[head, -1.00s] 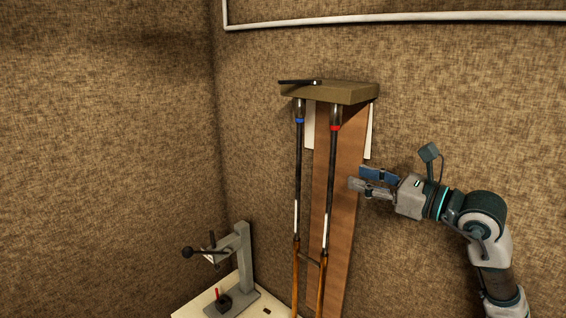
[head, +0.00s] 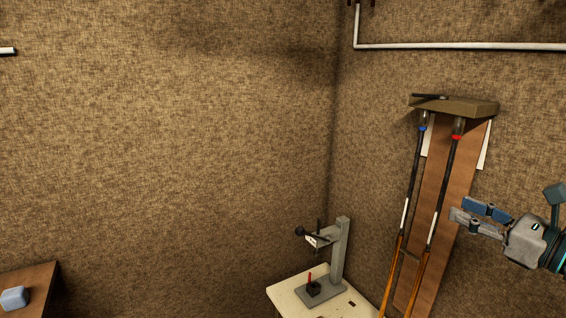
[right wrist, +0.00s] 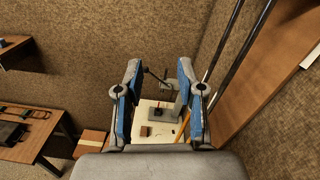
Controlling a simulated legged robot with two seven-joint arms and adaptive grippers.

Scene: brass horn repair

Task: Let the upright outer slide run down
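The slide hangs upright from a bracket (head: 455,105) on a wooden board (head: 448,180). Its two dark inner tubes (head: 413,170) carry a blue and a red band at the top, with pale sections lower down. The brass outer slide (head: 393,272) covers the lower ends, with a crossbar between its legs; its bottom is out of the head view. My right gripper (head: 470,214) is open and empty, right of the red-banded tube. In the right wrist view its two blue-padded fingers (right wrist: 160,98) stand apart with nothing between them near. My left gripper is not in view.
A grey arbor press (head: 338,255) with a black-knobbed lever stands on a cream table (head: 290,296) left of the slide. A brown bench (head: 40,283) with a pale blue block (head: 14,298) is at the far left. A white pipe (head: 450,46) runs along the wall.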

